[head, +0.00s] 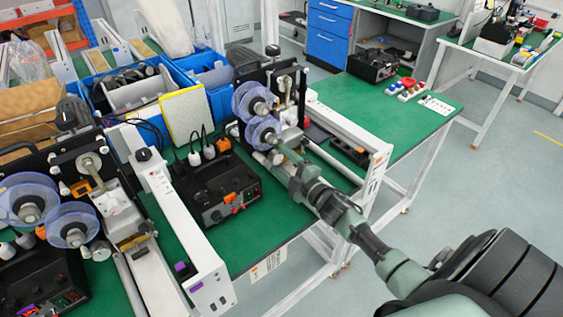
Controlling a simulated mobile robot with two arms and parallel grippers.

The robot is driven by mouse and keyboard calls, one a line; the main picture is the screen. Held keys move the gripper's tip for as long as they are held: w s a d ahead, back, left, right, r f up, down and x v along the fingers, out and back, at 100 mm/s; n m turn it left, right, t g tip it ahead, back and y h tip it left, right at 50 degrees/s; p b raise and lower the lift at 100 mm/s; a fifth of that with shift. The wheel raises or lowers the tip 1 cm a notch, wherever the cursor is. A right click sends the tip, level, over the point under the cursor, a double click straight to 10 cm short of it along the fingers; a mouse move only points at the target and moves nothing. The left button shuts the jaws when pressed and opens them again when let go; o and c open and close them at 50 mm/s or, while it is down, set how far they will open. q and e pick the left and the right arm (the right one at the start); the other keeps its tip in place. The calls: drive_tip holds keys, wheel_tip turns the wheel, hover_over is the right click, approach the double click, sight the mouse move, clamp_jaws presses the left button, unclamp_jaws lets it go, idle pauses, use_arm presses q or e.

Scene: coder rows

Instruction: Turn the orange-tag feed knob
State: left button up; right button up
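My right arm comes in from the lower right, and its gripper (283,154) is at the front of the right coder, by the lower clear-blue reel (263,133) and a pale roller. The fingertips are small and partly hidden, so I cannot tell whether they are open or touching anything. An orange tag (232,198) is on the black control box (213,187) to the left of this coder, with small dark knobs on the box's front. I cannot make out for certain which knob is the orange-tag feed knob. My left gripper is not in view.
A second coder (95,190) with blue reels stands at left, beside a white rail (165,220) with a purple tag. A white rail (350,140) lies right of the right coder. Blue bins (205,75) are behind. The green table (400,110) has free room at right.

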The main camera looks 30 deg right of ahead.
drive_tip(key=s, duration=0.2)
drive_tip(key=s+b, duration=0.1)
drive_tip(key=s, duration=0.3)
drive_tip(key=shift+s+d, duration=0.25)
drive_tip(key=shift+s, duration=0.65)
drive_tip(key=shift+b, duration=0.3)
